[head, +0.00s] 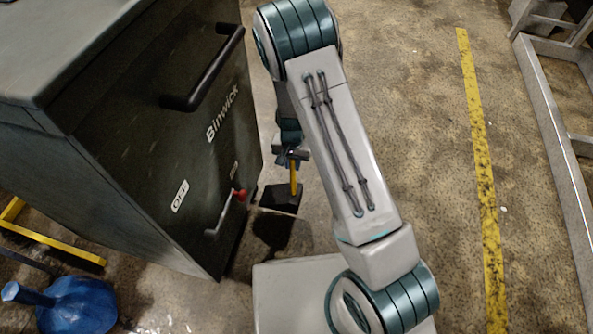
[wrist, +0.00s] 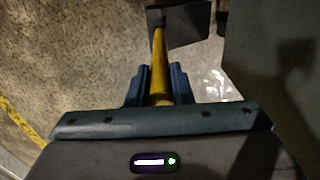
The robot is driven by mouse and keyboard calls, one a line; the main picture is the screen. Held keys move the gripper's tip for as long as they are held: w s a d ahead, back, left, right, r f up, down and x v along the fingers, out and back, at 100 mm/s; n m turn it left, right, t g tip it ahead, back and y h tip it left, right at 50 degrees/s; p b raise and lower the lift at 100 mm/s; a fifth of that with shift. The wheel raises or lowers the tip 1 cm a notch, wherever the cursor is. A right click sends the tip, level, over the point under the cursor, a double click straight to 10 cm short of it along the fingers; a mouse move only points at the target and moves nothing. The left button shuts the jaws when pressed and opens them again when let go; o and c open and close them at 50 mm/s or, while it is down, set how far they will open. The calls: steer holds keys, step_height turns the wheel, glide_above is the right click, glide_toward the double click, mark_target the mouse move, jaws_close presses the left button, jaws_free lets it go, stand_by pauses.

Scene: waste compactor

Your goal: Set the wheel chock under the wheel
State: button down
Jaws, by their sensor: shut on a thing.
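The wheel chock (head: 281,198) is a black wedge with an upright yellow handle. My gripper (head: 292,154) is shut on the handle. The chock hangs below it, just right of the dark cabinet marked Binwick (head: 165,130). A dark shadow on the floor lies apart from the chock, so it looks lifted. In the wrist view the yellow handle runs out between the fingers of my gripper (wrist: 159,88) to the dark chock (wrist: 188,22). The cabinet's side stands right of it there. I cannot make out the wheel clearly; the cabinet's lower edge is in shadow.
The cabinet has a long black handle (head: 205,75) and a small red-knobbed lever (head: 239,195). A blue object (head: 77,304) and a yellow frame (head: 50,240) are at lower left. Open floor with a yellow line (head: 480,165) and a grey metal frame (head: 556,150) lie right.

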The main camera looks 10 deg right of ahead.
steer(key=w+a+f+b, duration=0.4)
steer(key=w+a+f, duration=0.1)
steer(key=f, duration=0.3)
steer(key=shift+a+b, duration=0.15)
steer(key=shift+b, duration=0.15)
steer(key=shift+f, duration=0.1)
steer(key=c, duration=1.7)
jaws_free()
steer(key=shift+s+f, duration=0.15)
steer(key=o, duration=0.4)
step_height(320, 180, up, 13)
steer(key=p, duration=0.4)
steer(key=shift+f+p, duration=0.2)
steer(key=shift+p, duration=0.2)
